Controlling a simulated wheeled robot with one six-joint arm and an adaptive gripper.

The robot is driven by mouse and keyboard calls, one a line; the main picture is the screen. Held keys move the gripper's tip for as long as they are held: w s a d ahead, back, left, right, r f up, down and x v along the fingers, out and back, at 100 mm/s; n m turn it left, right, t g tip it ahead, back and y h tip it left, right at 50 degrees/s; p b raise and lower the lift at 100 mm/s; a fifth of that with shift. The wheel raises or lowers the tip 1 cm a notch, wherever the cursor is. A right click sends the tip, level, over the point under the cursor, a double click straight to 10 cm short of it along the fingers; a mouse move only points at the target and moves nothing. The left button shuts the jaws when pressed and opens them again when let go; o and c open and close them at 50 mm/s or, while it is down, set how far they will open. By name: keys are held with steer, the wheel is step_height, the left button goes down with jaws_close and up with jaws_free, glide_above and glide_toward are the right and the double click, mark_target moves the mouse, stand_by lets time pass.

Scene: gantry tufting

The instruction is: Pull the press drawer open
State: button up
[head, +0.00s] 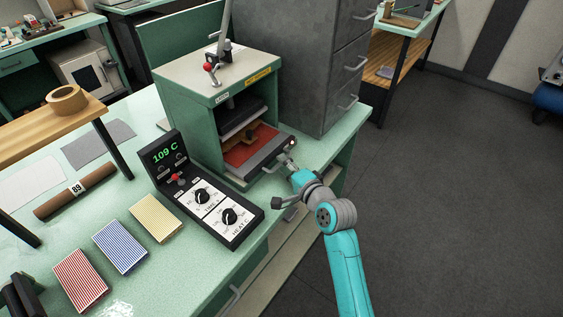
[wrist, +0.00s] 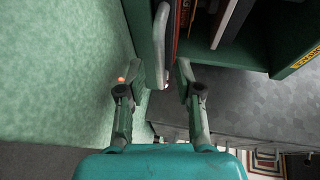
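The green press (head: 190,125) stands on the pale green bench, with a red lever knob on top. Its drawer (head: 248,153) has a red bed and a dark front edge, low in the press opening. The drawer handle (wrist: 160,40) is a pale upright bar in the wrist view. My gripper (wrist: 159,76) is open, its two fingers apart on either side of the handle's line. The handle's near end reaches about between the fingertips, and neither finger clearly touches it. In the head view my gripper (head: 290,168) is at the drawer's front right.
A control box (head: 210,200) reading 109 C stands left of my arm. Striped blocks (head: 120,247), a brown roll (head: 75,190) and a wooden shelf with a tape ring (head: 67,99) are further left. A grey cabinet (head: 300,60) stands behind. Floor at right is clear.

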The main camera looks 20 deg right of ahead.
steer(key=shift+x, duration=1.15)
steer(key=c, duration=0.5)
steer(key=shift+f, duration=0.15)
jaws_close()
steer(key=shift+s, duration=0.1)
